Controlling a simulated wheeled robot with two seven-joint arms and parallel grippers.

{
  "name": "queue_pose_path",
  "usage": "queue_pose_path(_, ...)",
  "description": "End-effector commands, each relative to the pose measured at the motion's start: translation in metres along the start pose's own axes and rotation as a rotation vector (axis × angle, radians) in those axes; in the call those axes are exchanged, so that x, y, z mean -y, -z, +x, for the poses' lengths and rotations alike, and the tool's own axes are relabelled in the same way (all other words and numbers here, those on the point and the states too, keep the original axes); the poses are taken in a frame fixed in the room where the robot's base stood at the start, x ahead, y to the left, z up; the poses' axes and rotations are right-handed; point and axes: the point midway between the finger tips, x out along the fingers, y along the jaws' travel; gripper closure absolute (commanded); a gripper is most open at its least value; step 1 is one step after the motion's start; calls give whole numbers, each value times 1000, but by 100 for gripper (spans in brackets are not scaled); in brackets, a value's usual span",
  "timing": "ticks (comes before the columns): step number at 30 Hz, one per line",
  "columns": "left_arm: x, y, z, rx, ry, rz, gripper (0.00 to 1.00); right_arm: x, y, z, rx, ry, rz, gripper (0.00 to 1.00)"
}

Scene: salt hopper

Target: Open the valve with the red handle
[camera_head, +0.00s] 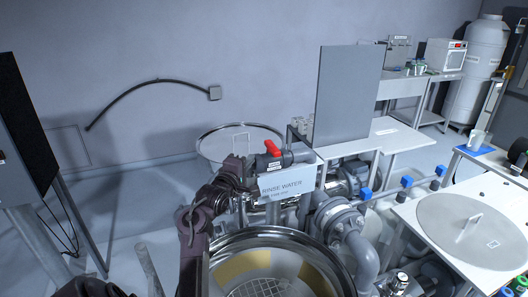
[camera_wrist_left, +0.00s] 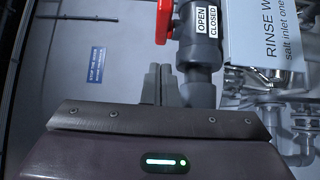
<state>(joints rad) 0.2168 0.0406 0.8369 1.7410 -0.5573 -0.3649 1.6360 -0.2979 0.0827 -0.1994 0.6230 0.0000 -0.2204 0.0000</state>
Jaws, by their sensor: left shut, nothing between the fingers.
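The red handle (camera_head: 272,148) sits on top of a grey valve (camera_head: 270,163) behind the rinse water sign. In the left wrist view the red handle (camera_wrist_left: 165,18) is at the top, left of the valve body with its OPEN/CLOSED label (camera_wrist_left: 206,20). Which of the two the handle indicates, I cannot tell. My left gripper (camera_head: 249,167) is beside the valve, on its left in the head view. In the wrist view its fingers (camera_wrist_left: 160,72) are together and empty, just below the handle in the picture, with a small gap showing. My right gripper is not in view.
The rinse water sign (camera_head: 286,183) stands just right of my left gripper. Metal pipes (camera_head: 366,265) and a grey upright panel (camera_head: 345,95) crowd the right side.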

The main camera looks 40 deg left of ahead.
Motion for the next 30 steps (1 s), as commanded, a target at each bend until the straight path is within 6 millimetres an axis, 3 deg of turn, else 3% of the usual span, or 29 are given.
queue_pose_path(3, -4, 0, 23, 1, 0, -1, 100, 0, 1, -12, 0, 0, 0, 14)
queue_pose_path(9, -4, -20, 44, 2, 0, -2, 100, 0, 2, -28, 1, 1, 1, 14)
queue_pose_path(30, 2, -35, 58, -11, -1, -2, 100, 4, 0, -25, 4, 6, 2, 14)
